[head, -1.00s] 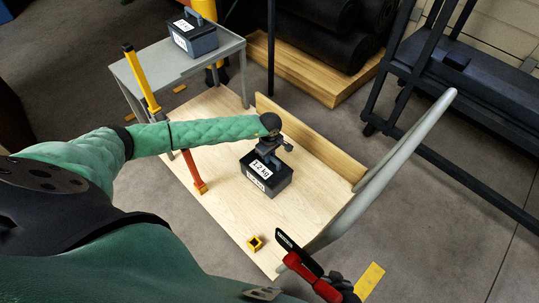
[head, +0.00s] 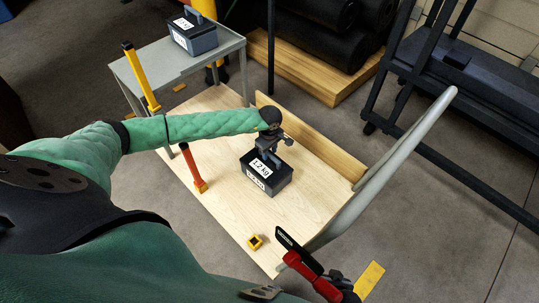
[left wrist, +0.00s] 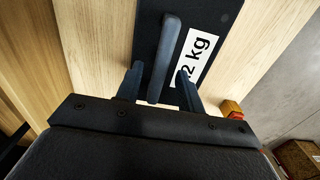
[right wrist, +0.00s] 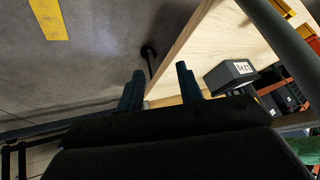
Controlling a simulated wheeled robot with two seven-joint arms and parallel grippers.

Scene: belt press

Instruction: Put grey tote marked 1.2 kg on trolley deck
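The dark grey tote (head: 265,178) with the white 1.2 kg label stands upright on the pale wooden trolley deck (head: 225,130). Its top handle (left wrist: 168,55) shows in the left wrist view. My left gripper (head: 270,150) is over the tote from above. Its fingers (left wrist: 158,85) are open on either side of the handle, with a gap visible at each side. My right gripper (right wrist: 160,88) is open and empty, away from the tote, which shows at right in the right wrist view (right wrist: 230,72).
A grey side table (head: 215,58) holds another labelled tote (head: 192,38). A wooden board (head: 310,140) and curved grey handle (head: 385,170) bound the far and right sides.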

